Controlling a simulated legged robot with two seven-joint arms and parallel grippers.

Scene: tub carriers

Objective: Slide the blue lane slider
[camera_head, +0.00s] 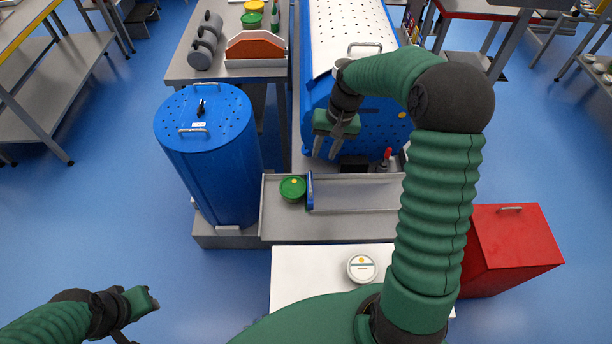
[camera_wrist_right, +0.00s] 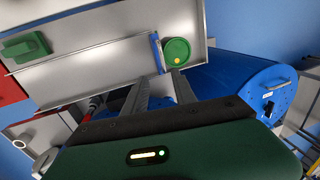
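The blue lane slider (camera_head: 310,190) is a thin upright blue plate across the grey lane tray (camera_head: 355,228). A green-lidded tub (camera_head: 292,188) with a yellow dot sits just left of it, very close. In the right wrist view the slider (camera_wrist_right: 157,53) stands beside the tub (camera_wrist_right: 177,52). My right gripper (camera_head: 327,153) is above and behind the tray, apart from the slider. Its two fingers (camera_wrist_right: 160,88) are spread with nothing between them. My left gripper (camera_head: 150,300) is at the lower left, away from the tray; its fingers do not show clearly.
A blue drum (camera_head: 222,150) stands left of the tray, and a large blue machine (camera_head: 385,130) behind it. A red-handled part (camera_head: 387,156) sticks up at the back. A white-lidded tub (camera_head: 362,268) rests on the white surface (camera_head: 310,275) in front. A red bin (camera_head: 510,245) stands right.

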